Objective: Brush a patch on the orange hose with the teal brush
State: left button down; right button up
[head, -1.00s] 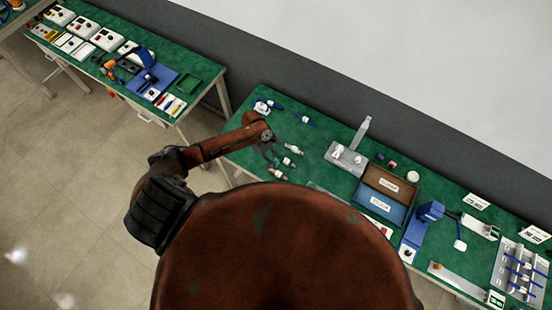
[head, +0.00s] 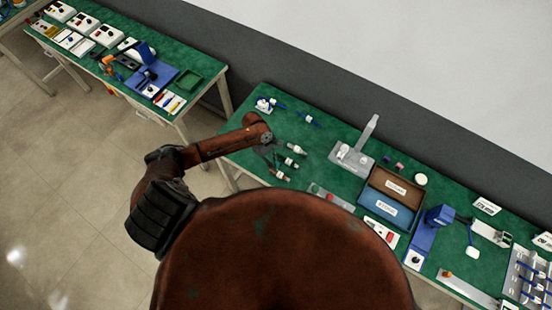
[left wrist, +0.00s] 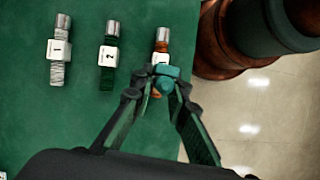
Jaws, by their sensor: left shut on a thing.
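My left gripper (left wrist: 165,88) is shut on the teal brush (left wrist: 168,75) in the left wrist view. The orange hose (left wrist: 161,46) lies directly behind the brush, with a metal end at its top and a white tag partly covered by the brush. I cannot tell whether the brush touches the hose. In the head view my left gripper (head: 270,153) is small and dark over the green bench, beside the row of hoses. The brush is too small to make out there. My right gripper is not in view.
A grey hose tagged 1 (left wrist: 58,50) and a green hose tagged 2 (left wrist: 108,55) lie left of the orange one. The bench edge is close on the right. A brown box (head: 397,182) and a blue box (head: 387,207) stand farther along the green bench (head: 300,210).

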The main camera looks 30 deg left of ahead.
pick_arm(q)
jog(key=shift+d+f, duration=0.1)
jog(key=shift+d, duration=0.1)
jog(key=shift+a+b, duration=1.05)
jog(key=shift+a, duration=0.2)
jog(key=shift+d+r+p, duration=0.25)
jog(key=shift+d+p, duration=0.8)
jog(key=shift+d, duration=0.2)
jog(key=shift+d+f, duration=0.1)
jog(key=a+p, duration=0.1)
jog(key=a, duration=0.1)
jog(key=shift+a+f, duration=0.1)
jog(key=shift+a, duration=0.2)
notch_tip(320, 180, up, 2)
jog(key=shift+w+r+p, duration=0.1)
jog(key=shift+r+p, duration=0.05)
jog(key=shift+p, duration=0.65)
jog(key=shift+r+p, duration=2.15)
jog(key=shift+r, duration=0.65)
